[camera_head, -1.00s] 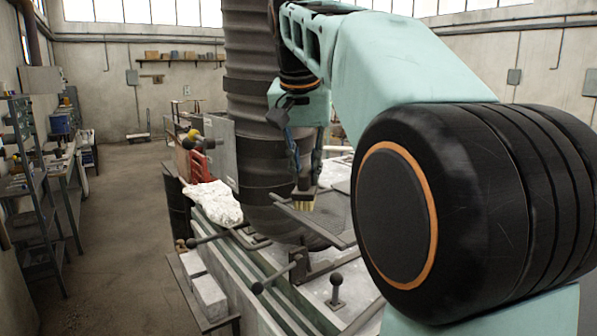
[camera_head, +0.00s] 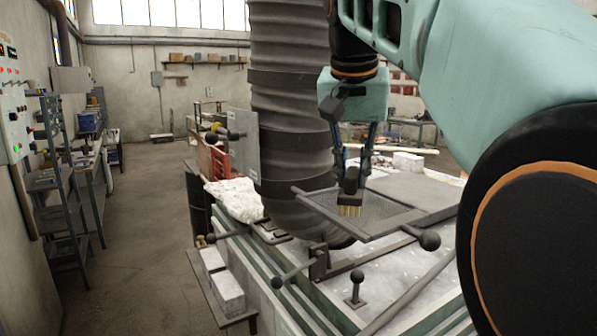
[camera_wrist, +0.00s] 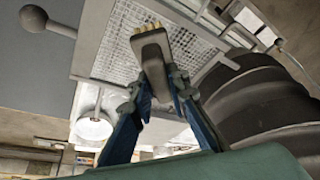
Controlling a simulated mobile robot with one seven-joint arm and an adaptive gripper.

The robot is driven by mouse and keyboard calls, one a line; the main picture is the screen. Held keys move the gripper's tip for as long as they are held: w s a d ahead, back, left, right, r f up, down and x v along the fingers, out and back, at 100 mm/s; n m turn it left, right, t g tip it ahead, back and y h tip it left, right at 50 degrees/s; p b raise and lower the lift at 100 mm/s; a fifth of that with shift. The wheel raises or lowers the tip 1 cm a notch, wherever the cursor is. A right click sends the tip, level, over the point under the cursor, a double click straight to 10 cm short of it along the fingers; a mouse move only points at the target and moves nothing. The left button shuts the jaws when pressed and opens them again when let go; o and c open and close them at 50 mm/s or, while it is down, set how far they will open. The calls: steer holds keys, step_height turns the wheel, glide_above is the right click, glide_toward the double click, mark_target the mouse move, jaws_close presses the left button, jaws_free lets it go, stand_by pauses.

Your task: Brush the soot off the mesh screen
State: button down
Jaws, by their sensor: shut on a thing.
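The mesh screen (camera_head: 345,203) is a grey mesh panel in a flat dark frame above the bench in the head view. In the wrist view its mesh (camera_wrist: 195,65) fills the upper middle. My gripper (camera_head: 358,172) is shut on a brush (camera_head: 350,196) with a dark body and pale bristles. The brush (camera_wrist: 152,52) also shows between the blue fingers in the wrist view. Its bristles point down over the mesh near the frame's front side. I cannot tell whether they touch it. Soot is not clearly distinguishable on the grey mesh.
A thick ribbed dark duct (camera_head: 292,110) stands just left of the screen. Handles with dark ball knobs (camera_head: 429,240) stick out around the bench. A white lumpy mass (camera_head: 236,199) lies at the bench's left. The floor aisle (camera_head: 150,250) is clear.

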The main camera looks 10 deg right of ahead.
steer(key=shift+s+d+f+b, duration=0.1)
steer(key=shift+s+d+b, duration=0.2)
steer(key=shift+s, duration=0.7)
steer(key=shift+s+d+f+b, duration=0.15)
steer(key=shift+s+d, duration=0.15)
steer(key=shift+s, duration=0.65)
steer(key=shift+r, duration=0.1)
step_height(320, 180, up, 6)
steer(key=p, duration=0.5)
steer(key=shift+w, duration=0.15)
steer(key=shift+r, duration=0.1)
step_height(320, 180, up, 3)
